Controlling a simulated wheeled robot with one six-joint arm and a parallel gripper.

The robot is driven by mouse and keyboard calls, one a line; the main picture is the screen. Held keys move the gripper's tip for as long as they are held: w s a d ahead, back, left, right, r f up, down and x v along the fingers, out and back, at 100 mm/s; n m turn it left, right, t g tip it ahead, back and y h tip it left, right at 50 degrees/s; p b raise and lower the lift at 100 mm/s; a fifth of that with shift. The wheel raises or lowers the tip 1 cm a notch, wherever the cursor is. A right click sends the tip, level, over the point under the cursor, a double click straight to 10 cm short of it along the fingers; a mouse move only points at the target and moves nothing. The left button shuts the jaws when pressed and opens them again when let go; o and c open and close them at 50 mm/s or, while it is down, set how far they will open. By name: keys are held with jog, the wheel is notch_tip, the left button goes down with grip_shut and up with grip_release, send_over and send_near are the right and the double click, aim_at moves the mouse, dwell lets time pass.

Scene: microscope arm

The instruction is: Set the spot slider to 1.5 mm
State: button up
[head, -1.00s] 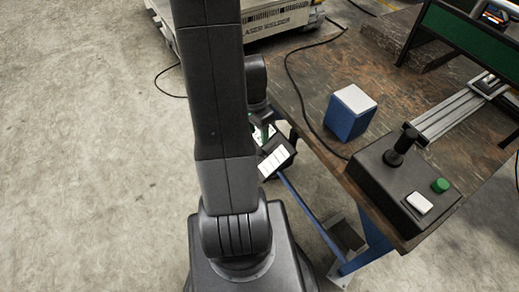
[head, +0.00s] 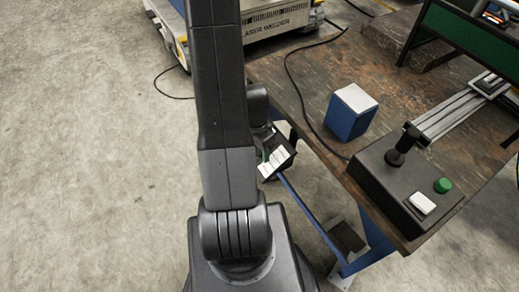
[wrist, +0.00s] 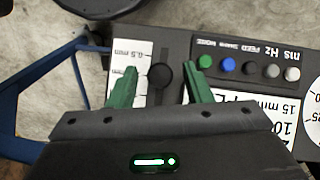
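The spot slider has a round black knob (wrist: 160,76) in the wrist view. It sits beside a white scale strip (wrist: 127,57) with a "0.5 mm" mark near its upper end; the lower scale is hidden behind my gripper. My gripper (wrist: 159,69) is open, with one green finger on each side of the knob and a gap on both sides. Whether the fingertips are down at knob height is hard to tell. In the head view, the control panel (head: 274,160) is small and partly covered by my arm.
The panel also carries a row of coloured buttons (wrist: 247,69) and a round dial (wrist: 314,112), right of the slider. A blue post (wrist: 50,62) stands at left. In the head view, a workbench (head: 300,85) holds a blue box (head: 346,122) and a joystick box (head: 385,172).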

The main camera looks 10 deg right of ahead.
grip_shut()
jog(key=shift+w+d+r, duration=0.2)
jog(key=shift+d+r, duration=0.2)
jog(key=shift+d, duration=0.1)
jog(key=shift+w+d+r, duration=0.15)
jog(key=shift+d+r, duration=0.2)
jog(key=shift+d, duration=0.15)
jog(key=shift+o, duration=0.5)
grip_release()
notch_tip(320, 180, up, 14)
jog(key=w+p, duration=0.1)
jog(key=p, duration=0.1)
jog(key=shift+w+a+f, duration=0.15)
jog(key=shift+w+a, duration=0.05)
jog(key=shift+a, duration=0.2)
